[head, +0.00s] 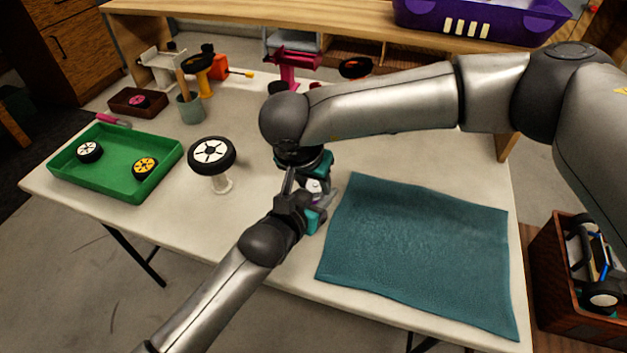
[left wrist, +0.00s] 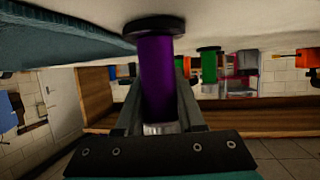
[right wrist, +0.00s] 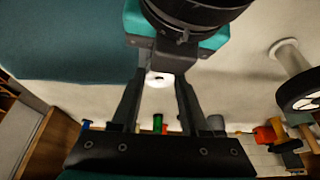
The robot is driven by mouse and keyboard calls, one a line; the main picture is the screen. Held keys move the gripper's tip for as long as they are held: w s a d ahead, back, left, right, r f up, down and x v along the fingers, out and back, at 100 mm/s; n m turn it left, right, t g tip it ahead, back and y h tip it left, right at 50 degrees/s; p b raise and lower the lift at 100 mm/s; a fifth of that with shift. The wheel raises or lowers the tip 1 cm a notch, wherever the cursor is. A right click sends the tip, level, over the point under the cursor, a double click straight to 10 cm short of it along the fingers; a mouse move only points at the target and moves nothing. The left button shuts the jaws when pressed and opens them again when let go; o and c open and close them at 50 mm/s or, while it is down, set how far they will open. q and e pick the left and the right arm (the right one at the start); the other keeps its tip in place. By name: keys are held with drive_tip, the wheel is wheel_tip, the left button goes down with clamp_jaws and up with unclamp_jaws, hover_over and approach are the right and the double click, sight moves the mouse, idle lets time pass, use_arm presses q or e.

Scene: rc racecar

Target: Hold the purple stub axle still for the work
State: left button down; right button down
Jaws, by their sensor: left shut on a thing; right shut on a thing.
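The purple stub axle (left wrist: 157,75) stands between the fingers of my left gripper (left wrist: 158,88), which is shut on it. That view is upside down; the axle's dark flange is at the table and its pale metallic end points away from it. In the head view my left gripper (head: 316,204) is low over the table's middle, beside the blue cloth, and the axle is mostly hidden. My right gripper (head: 312,178) is close above it. In the right wrist view it (right wrist: 159,82) is shut on a small white round part (right wrist: 158,78), beside the left gripper's dark wrist.
A teal cloth (head: 420,250) covers the table's right front. A wheel (head: 212,155) rests on a pale stand to the left. A green tray (head: 120,165) holds two wheels. A cup (head: 190,108) and coloured tools stand at the back. A wooden crate (head: 575,290) is off the table's right.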

drive_tip(key=m+h, duration=0.1)
drive_tip(key=m, duration=0.1)
drive_tip(key=m+g, duration=0.1)
drive_tip(key=m, duration=0.1)
drive_tip(key=shift+w+a+m+h, duration=0.15)
drive_tip(key=shift+a+m+h, duration=0.05)
drive_tip(key=shift+m+h, duration=0.2)
drive_tip(key=shift+c, duration=1.9)
unclamp_jaws()
drive_tip(key=v, duration=1.2)
drive_tip(key=shift+d, duration=0.1)
